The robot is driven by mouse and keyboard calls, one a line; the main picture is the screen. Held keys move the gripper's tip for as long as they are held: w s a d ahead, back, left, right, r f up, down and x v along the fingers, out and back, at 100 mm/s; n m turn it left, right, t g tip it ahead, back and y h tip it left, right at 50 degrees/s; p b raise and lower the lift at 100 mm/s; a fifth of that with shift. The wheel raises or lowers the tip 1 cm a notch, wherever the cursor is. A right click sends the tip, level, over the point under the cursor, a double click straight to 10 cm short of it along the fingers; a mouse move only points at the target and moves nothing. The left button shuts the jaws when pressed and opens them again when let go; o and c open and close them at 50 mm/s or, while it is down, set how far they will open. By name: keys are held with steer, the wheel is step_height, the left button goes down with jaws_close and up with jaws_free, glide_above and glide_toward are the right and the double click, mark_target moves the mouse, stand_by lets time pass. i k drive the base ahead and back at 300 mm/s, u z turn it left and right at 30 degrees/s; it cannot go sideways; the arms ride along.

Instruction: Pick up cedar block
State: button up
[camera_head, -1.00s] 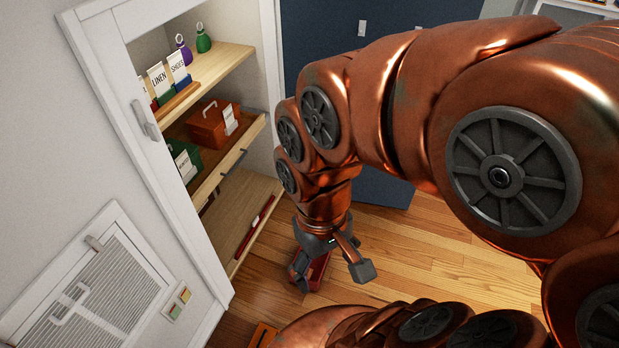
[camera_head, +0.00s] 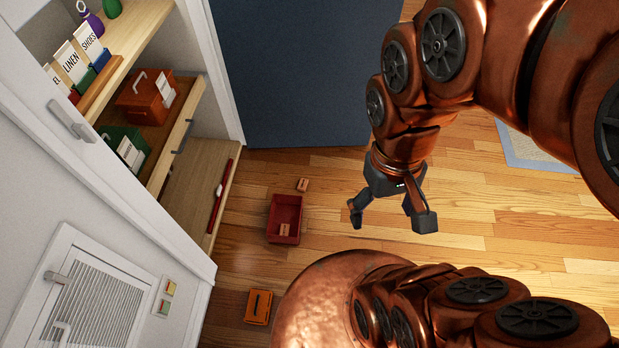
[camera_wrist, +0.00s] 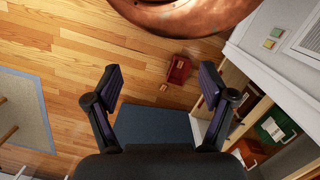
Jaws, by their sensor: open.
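A small wooden block (camera_head: 302,184) lies on the wood floor just beyond a red open tray (camera_head: 284,214). A second small light wooden piece (camera_head: 284,229) lies inside the tray. Which of the two is the cedar block I cannot tell. My gripper (camera_head: 390,215) is open and empty, above the floor to the right of the tray. In the wrist view, the tray (camera_wrist: 179,70) and the block outside it (camera_wrist: 163,87) show in the gap between the open fingers (camera_wrist: 160,78), well away from them.
An open closet on the left has shelves (camera_head: 165,130) with an orange box (camera_head: 145,97), a green box (camera_head: 122,148) and label cards. A red bar (camera_head: 219,205) lies on the lowest shelf. An orange item (camera_head: 258,307) lies on the floor. A dark blue panel (camera_head: 290,75) stands behind.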

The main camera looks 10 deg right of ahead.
mark_target(302, 187)
steer(key=u, duration=0.05)
steer(key=k, duration=0.55)
steer(key=z, duration=0.4)
steer(key=i, duration=0.65)
steer(key=u, duration=0.6)
steer(key=i, duration=0.6)
steer(key=u, duration=0.65)
